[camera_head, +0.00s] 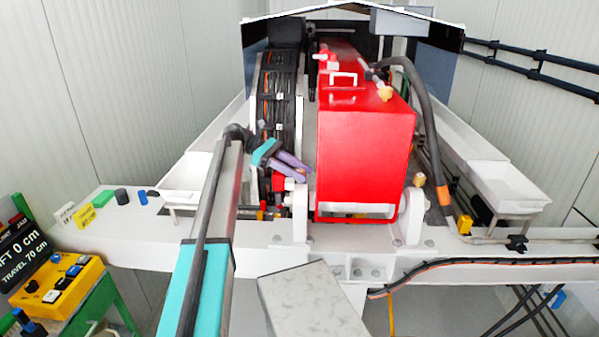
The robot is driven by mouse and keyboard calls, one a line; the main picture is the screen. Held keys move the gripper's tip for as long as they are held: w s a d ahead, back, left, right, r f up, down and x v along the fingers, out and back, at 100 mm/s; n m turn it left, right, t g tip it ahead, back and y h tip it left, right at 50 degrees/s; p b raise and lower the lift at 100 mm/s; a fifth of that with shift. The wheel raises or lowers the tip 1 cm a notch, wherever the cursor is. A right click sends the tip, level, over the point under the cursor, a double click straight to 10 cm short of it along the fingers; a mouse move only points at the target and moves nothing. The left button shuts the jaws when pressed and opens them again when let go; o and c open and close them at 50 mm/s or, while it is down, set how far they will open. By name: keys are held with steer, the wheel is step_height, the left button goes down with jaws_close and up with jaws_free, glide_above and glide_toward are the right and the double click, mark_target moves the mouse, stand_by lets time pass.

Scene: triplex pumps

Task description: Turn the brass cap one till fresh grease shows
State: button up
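My gripper (305,174) has purple fingers and a teal body. It is over the gap between the dark banded wheel and the red housing, just above a small red part with a pale end (292,183). Its two fingers look spread, with nothing seen between them. A brass-coloured fitting (385,93) is on the upper right of the red housing, to the right of and above my gripper. I cannot tell which is the brass cap, and no grease is visible.
The red housing (365,150) with a white handle stands close right of my gripper. The dark banded wheel (278,95) is behind it. A black hose (425,110) curves down on the right. White trays (510,187) flank the frame. A yellow button box (62,290) is lower left.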

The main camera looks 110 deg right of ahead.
steer(key=shift+a+f+n+g+h+b, duration=0.1)
steer(key=shift+f+n+g+h+b, duration=0.1)
steer(key=shift+n+g+h+b, duration=0.65)
